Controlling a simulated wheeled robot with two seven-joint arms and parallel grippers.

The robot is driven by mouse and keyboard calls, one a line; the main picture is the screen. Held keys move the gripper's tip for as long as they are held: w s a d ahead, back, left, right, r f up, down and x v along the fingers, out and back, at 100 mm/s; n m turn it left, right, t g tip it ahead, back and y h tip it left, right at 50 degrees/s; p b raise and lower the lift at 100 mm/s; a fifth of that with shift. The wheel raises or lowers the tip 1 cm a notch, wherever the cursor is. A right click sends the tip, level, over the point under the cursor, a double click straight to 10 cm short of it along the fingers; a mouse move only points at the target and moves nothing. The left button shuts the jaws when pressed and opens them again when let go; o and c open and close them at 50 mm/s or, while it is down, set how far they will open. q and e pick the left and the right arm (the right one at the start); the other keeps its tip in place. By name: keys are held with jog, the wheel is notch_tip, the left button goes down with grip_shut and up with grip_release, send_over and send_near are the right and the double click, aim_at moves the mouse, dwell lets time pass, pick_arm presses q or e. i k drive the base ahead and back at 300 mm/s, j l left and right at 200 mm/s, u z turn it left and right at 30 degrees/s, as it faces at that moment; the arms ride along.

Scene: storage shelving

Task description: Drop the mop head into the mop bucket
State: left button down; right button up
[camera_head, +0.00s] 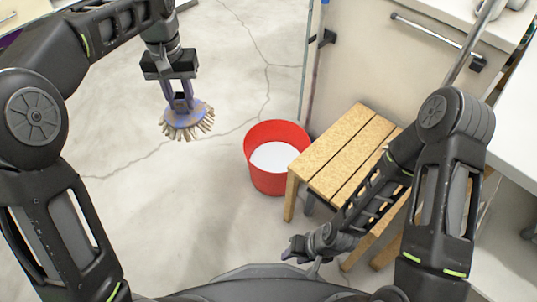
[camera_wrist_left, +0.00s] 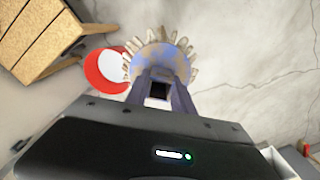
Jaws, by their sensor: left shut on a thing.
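The mop head (camera_head: 187,121) is a round purple-blue disc with pale beige strands hanging around its rim. My left gripper (camera_head: 180,97) is shut on it and holds it above the floor, to the left of the bucket in the head view. In the left wrist view the mop head (camera_wrist_left: 160,58) sits at the fingertips. The mop bucket (camera_head: 270,183) is red with a white inside and stands on the floor. In the left wrist view the bucket (camera_wrist_left: 97,72) is partly hidden behind the mop head. My right gripper (camera_head: 296,249) is low at the bottom centre, its fingers unclear.
A slatted wooden stool (camera_head: 345,150) stands just right of the bucket; it also shows in the left wrist view (camera_wrist_left: 40,38). Upright poles (camera_head: 315,70) lean by a white cabinet (camera_head: 370,60) behind it. The concrete floor (camera_head: 150,190) left of the bucket is clear.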

aim_at(273, 170)
jog(key=i+j, duration=0.25)
jog(key=j, duration=0.15)
jog(key=i+j, duration=0.25)
jog(key=j, duration=0.2)
jog(key=i+j, duration=0.25)
jog(key=j, duration=0.15)
jog(key=z, duration=2.15)
